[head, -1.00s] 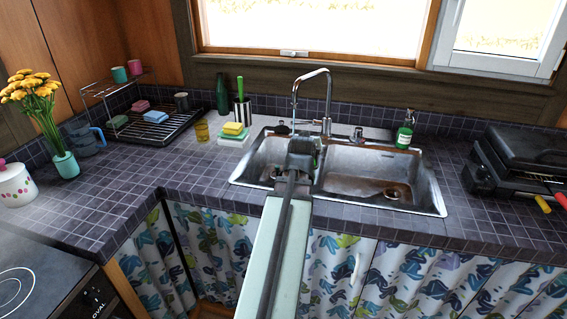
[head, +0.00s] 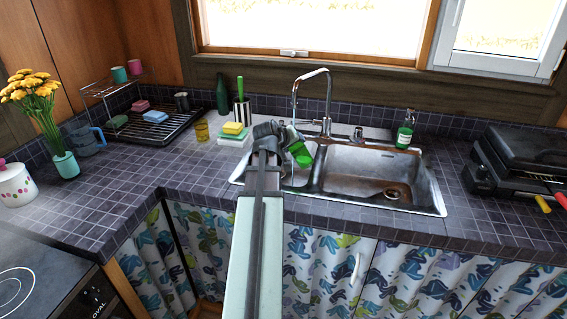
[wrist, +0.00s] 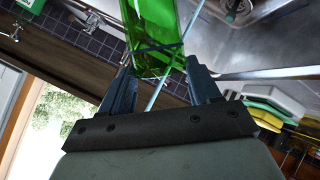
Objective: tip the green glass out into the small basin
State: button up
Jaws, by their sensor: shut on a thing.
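The green glass (head: 299,149) is held over the sink, above the small left basin (head: 297,177) near the divider. It is tilted well over, its lower end pointing down and to the right in the head view. My gripper (head: 284,136) is shut on it. In the wrist view the green glass (wrist: 153,35) sits between both dark fingers of my gripper (wrist: 160,75), and its far end is cut off by the frame. My arm hides much of the small basin. I cannot make out anything falling from the glass.
The tap (head: 327,95) rises behind the sink. The large basin (head: 365,170) is empty, with a soap bottle (head: 404,130) behind it. Sponges (head: 233,130), a yellow glass (head: 202,131) and a dish rack (head: 155,125) stand to the left. A black grill (head: 520,155) is at right.

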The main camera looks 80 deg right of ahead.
jog(key=shift+w+d+r+n+g, duration=0.1)
jog(key=shift+w+r+n+g, duration=0.05)
jog(key=shift+w+n+g, duration=0.15)
jog(key=shift+w+d+f+n+g+y, duration=0.1)
jog(key=shift+w+f+n+g+y, duration=0.1)
jog(key=shift+f+n+g+y, duration=0.3)
dwell(0.6)
jog(key=shift+w+d+n+g, duration=0.15)
jog(key=shift+w+n+g, duration=0.2)
jog(key=shift+g, duration=0.35)
dwell(0.5)
jog(key=shift+w+d+f+n+g+y+p, duration=0.1)
jog(key=shift+w+f+n+g+y+p, duration=0.2)
jog(key=shift+f+n+g, duration=0.3)
dwell(0.5)
jog(key=shift+w+d+f+n+g, duration=0.15)
jog(key=shift+w+f+n+g, duration=0.1)
jog(key=shift+w+f, duration=0.15)
jog(key=shift+w+d+f+n+g, duration=0.15)
jog(key=shift+w+f+g, duration=0.15)
jog(key=shift+f, duration=0.15)
dwell(0.4)
jog(key=shift+w+d+n+g+p, duration=0.1)
jog(key=shift+w+n+g+p, duration=0.35)
jog(key=shift+n+g, duration=0.3)
dwell(1.5)
